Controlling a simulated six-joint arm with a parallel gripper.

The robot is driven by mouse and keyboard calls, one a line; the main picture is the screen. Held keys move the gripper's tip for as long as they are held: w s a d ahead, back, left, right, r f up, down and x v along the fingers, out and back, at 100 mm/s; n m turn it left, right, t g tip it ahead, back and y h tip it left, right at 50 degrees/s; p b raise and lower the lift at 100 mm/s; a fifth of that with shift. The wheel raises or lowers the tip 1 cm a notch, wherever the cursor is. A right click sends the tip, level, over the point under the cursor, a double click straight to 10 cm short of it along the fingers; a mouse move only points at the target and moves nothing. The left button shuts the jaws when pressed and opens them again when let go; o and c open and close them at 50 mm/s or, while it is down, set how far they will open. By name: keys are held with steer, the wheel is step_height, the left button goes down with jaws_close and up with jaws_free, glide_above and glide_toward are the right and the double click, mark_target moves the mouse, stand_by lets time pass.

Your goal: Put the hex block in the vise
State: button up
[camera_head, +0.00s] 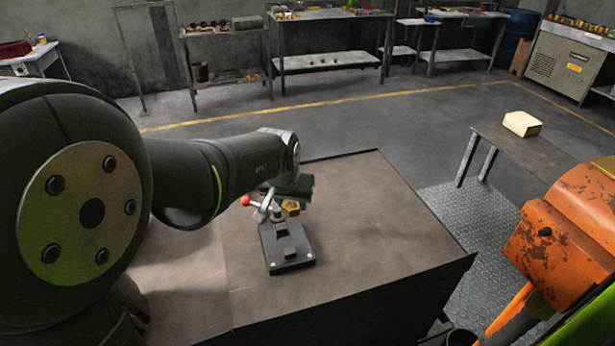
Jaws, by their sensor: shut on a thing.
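The hex block (291,208) is a small brass-coloured piece just below the end of my arm. My gripper (287,201) is shut on it, with the fingers mostly hidden by my wrist. The vise (300,262) is a black base plate with small grey raised blocks, on the brown table. A silver lever with a red ball (246,201) shows at its far left. The hex block appears over the far part of the vise; I cannot tell whether it touches the vise or is held above it.
The brown table top (380,215) is clear to the right of the vise. An orange worn machine part (565,235) stands at the right. A small side table (535,155) carries a yellowish box (522,124). Workbenches (325,63) line the back wall.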

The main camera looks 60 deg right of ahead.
mark_target(286, 239)
steer(key=a, duration=0.3)
steer(key=shift+s+a+f, duration=0.1)
steer(key=shift+a+f, duration=0.05)
steer(key=shift+f, duration=0.2)
steer(key=shift+a+f, duration=0.25)
steer(key=shift+a, duration=0.2)
steer(key=shift+f, duration=2.65)
steer(key=shift+f, duration=0.2)
steer(key=o, duration=1.3)
steer(key=shift+c, duration=0.2)
